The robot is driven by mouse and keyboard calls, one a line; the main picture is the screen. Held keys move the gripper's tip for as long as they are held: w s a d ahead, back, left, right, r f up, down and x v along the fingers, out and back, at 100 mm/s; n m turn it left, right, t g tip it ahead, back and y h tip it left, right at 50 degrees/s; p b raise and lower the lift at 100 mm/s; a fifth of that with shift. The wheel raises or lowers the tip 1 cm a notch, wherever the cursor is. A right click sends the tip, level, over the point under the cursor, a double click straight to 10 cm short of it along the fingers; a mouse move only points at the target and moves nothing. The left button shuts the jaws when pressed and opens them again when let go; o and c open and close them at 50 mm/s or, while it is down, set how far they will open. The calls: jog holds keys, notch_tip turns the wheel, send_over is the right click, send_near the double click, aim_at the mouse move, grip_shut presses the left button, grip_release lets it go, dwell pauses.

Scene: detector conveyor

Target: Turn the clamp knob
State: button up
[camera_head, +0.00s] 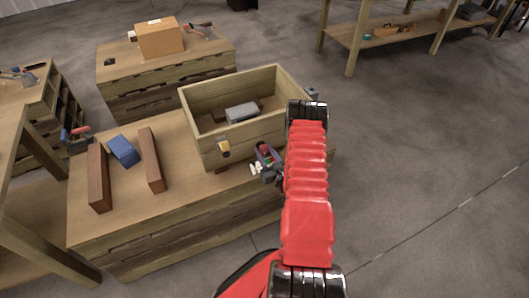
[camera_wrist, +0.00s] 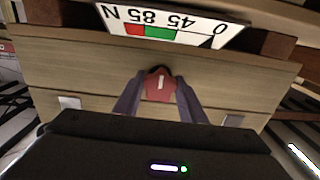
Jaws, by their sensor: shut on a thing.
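The red clamp knob (camera_wrist: 160,91) is in the middle of the wrist view, with a short pale line on its face. My gripper (camera_wrist: 158,80) has its two dark fingers on either side of the knob and is shut on it. Beyond it, a white scale plate (camera_wrist: 180,29) appears upside down, marked 0, 45, 85 and N, with red and green bands. A dark pointed mark lies on the plate between 0 and 45. In the head view, my gripper (camera_head: 265,160) is at the right front corner of the wooden box; my red arm partly hides this area.
The open wooden box (camera_head: 205,142) holds a grey block (camera_head: 242,112). Left of it on the bench lie a blue block (camera_head: 123,150) and two brown bars (camera_head: 98,178) (camera_head: 151,160). A cardboard box (camera_head: 158,38) stands on a bench behind.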

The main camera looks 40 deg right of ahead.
jog(key=shift+n, duration=0.6)
jog(key=o, duration=1.1)
jog(key=shift+c, duration=0.2)
jog(key=v, duration=1.4)
jog(key=shift+w, duration=0.1)
